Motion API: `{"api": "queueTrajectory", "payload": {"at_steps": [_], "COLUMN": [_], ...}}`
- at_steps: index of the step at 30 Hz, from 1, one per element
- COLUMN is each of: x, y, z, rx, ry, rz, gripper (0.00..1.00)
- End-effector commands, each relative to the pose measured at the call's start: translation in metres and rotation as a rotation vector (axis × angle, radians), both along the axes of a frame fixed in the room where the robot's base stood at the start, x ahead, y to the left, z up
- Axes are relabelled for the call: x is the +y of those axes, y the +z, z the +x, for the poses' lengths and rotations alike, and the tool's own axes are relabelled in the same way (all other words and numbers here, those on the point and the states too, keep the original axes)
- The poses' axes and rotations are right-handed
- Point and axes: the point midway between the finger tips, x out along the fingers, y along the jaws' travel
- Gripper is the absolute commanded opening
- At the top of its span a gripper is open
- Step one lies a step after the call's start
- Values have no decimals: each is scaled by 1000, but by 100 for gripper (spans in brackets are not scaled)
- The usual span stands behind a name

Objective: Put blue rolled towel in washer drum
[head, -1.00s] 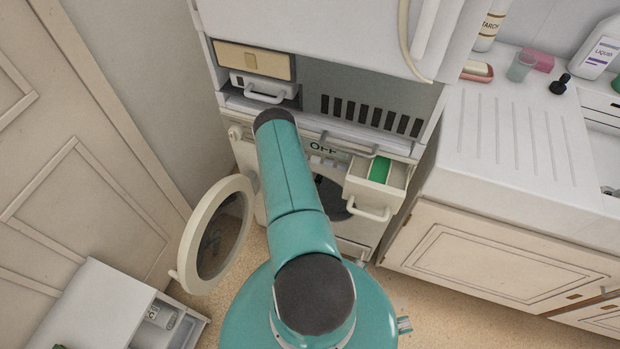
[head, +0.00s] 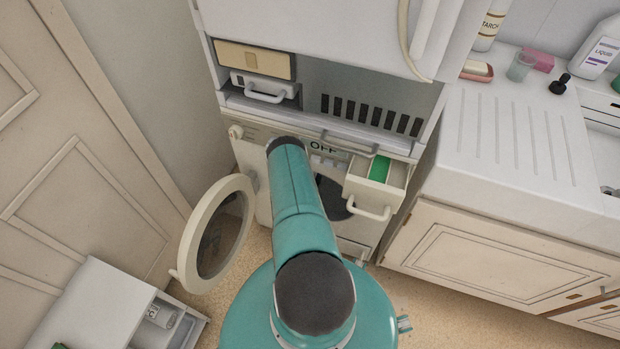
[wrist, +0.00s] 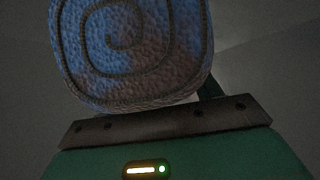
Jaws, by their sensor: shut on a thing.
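The blue rolled towel (wrist: 130,55) fills the top of the wrist view, its spiral end facing the camera. My gripper (wrist: 165,118) is shut on it; the fingertips are mostly hidden behind the towel. In the head view my teal arm hides the gripper and the towel. The washer (head: 262,190) stands ahead with its round door (head: 192,235) swung open to the left. The dark drum opening (head: 333,197) shows partly to the right of my arm. The wrist view around the towel is dim and grey, and I cannot tell how far the towel is from the drum.
An open detergent drawer (head: 362,188) juts out at the washer's upper right. A white counter (head: 530,150) with bottles and soap stands at right. A low white open drawer unit (head: 95,305) is at lower left. Tan floor (head: 240,265) shows between.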

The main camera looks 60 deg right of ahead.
Motion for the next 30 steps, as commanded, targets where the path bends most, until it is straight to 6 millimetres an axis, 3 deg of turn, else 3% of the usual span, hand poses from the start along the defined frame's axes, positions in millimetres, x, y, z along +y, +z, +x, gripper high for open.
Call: {"api": "queueTrajectory", "payload": {"at_steps": [1,2,4,5,17,23,30], "x": [0,1,0,0,4,27,69], "y": [-2,-2,-2,-1,3,17,39], "z": [0,0,0,0,0,-4,-10], "rx": [0,0,0,0,1,2,2], "ry": [0,0,0,0,0,2,3], "rz": [0,1,1,1,1,2,3], "gripper": [36,69,83,85,85,85,85]}}
